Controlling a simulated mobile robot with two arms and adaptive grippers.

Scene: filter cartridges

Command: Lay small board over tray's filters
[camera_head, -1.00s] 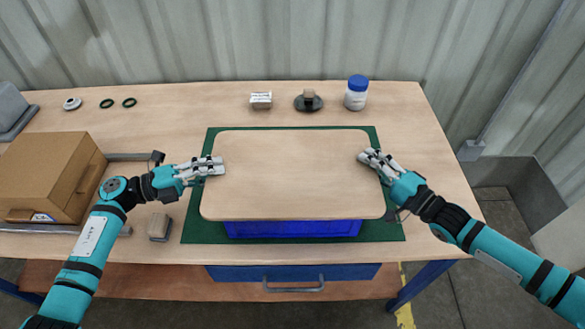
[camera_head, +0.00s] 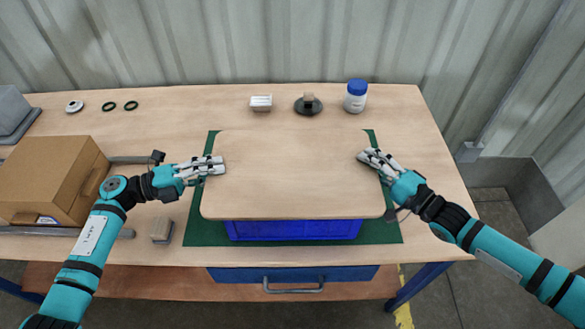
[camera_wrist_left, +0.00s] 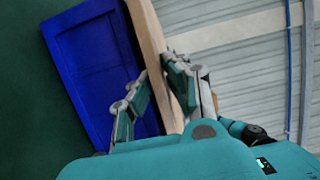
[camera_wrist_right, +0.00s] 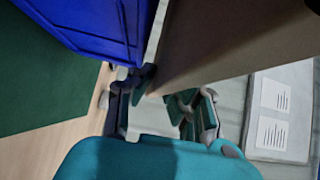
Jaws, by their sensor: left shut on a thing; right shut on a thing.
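A light wooden board (camera_head: 290,175) with rounded corners lies level above the blue tray (camera_head: 292,230) in the head view and hides its inside; I see no filters. My left gripper (camera_head: 217,166) is shut on the board's left edge, and my right gripper (camera_head: 367,158) on its right edge. In the left wrist view the board (camera_wrist_left: 155,60) is edge-on between the fingers, beside the tray's blue wall (camera_wrist_left: 90,70). In the right wrist view the board (camera_wrist_right: 230,40) passes between the fingers next to the tray (camera_wrist_right: 100,25). I cannot tell whether board and tray touch.
A green mat (camera_head: 200,225) lies under the tray. A cardboard box (camera_head: 50,175) stands at the left, with a small block (camera_head: 161,229) near it.

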